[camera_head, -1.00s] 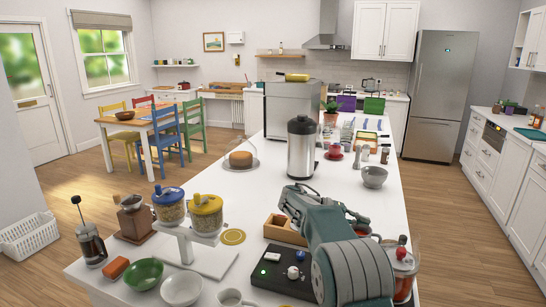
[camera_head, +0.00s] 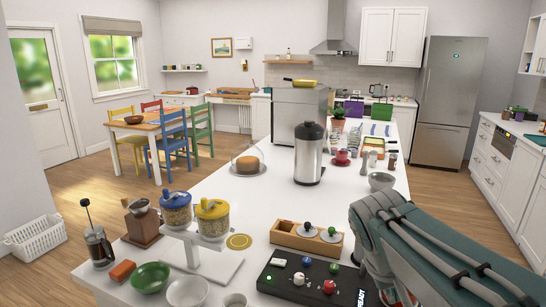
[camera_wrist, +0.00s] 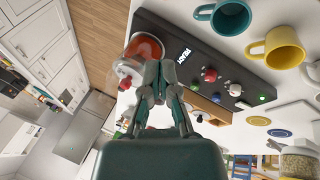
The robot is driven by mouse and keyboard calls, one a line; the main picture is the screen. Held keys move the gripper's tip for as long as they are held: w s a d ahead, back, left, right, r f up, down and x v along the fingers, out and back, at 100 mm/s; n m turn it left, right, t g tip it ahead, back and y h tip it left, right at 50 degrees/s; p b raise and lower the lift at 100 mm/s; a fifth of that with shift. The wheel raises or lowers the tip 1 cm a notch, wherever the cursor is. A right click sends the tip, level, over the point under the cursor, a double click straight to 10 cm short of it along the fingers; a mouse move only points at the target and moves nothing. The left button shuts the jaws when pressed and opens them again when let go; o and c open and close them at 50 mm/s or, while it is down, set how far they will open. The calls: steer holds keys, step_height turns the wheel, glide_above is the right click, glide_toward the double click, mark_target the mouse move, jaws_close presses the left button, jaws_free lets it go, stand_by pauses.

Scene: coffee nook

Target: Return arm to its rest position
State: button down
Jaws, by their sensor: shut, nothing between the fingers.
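My arm (camera_head: 430,255) is folded low at the right front of the head view, above the near right end of the white counter. The fingers do not show clearly in that view. In the wrist view my gripper (camera_wrist: 159,68) is shut and empty, its fingers together. A glass jar with orange-red contents (camera_wrist: 147,46) appears just beside and beyond the fingertips; I cannot tell whether they touch. A black panel with knobs and the word READY (camera_wrist: 207,62) lies to the right of the fingers; it also shows in the head view (camera_head: 290,291).
A wooden box (camera_head: 286,238) holding round-based knobbed pieces sits behind the panel. Dispensers with blue (camera_head: 175,200) and yellow lids (camera_head: 212,209) stand left of it. Teal (camera_wrist: 232,18) and yellow mugs (camera_wrist: 284,43) are near the panel. Open floor (camera_wrist: 97,30) lies past the counter edge.

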steer(key=s+a+f+t+y, duration=0.1)
steer(key=s+a+f+y, duration=0.1)
steer(key=s, duration=0.3)
steer(key=s+a+f+t+y, duration=0.2)
steer(key=s+a, duration=0.1)
steer(key=s, duration=0.3)
steer(key=shift+a+f+m+t, duration=0.2)
steer(key=shift+f+m+t, duration=0.05)
steer(key=shift+m+t, duration=0.05)
